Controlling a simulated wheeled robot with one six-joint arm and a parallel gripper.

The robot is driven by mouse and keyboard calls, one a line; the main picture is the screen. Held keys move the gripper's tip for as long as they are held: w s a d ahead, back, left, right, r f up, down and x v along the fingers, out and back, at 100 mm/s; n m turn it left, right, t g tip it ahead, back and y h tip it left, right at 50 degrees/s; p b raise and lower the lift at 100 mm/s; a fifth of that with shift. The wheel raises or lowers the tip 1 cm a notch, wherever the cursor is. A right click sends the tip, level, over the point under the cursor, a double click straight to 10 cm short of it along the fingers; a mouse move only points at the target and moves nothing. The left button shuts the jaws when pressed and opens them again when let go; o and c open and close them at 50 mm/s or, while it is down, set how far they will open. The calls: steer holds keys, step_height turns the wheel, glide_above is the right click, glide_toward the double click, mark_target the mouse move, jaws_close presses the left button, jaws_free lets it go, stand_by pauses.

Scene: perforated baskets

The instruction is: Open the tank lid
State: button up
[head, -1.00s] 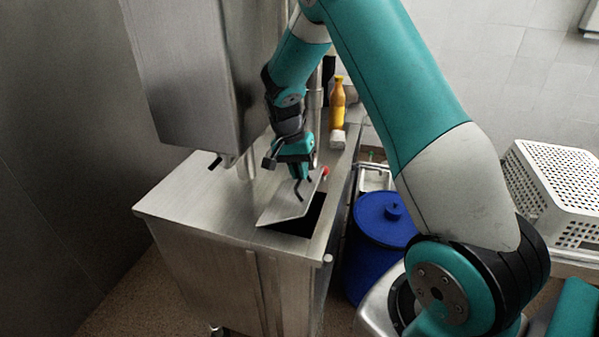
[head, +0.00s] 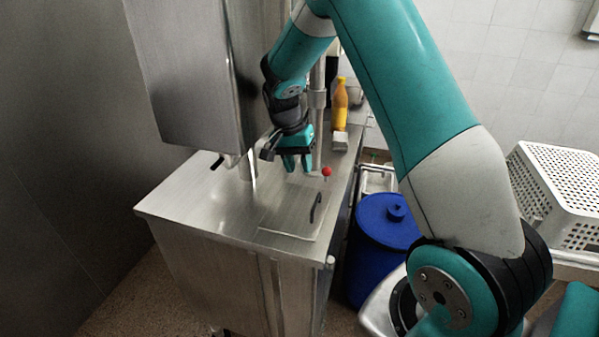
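The tank is the steel cabinet (head: 180,205) with a flat top. Its square metal lid (head: 285,213) lies flat in the top near the front right corner, and no dark opening shows around it. A dark curved handle (head: 316,207) stands up on the lid's right side. My gripper (head: 297,168) hangs above the top, behind the lid and apart from the handle. Its two teal fingers are spread with a gap between them, and nothing shows in it.
A red ball-topped knob (head: 326,172) stands just right of my gripper. A steel box (head: 190,80) hangs over the top's left. A yellow bottle (head: 340,104) stands at the back. A blue barrel (head: 382,235) and white perforated basket (head: 555,190) are to the right.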

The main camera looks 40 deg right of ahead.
steer(key=b+v, duration=0.1)
steer(key=v, duration=0.4)
steer(key=shift+a+r, duration=0.1)
steer(key=shift+r, duration=0.1)
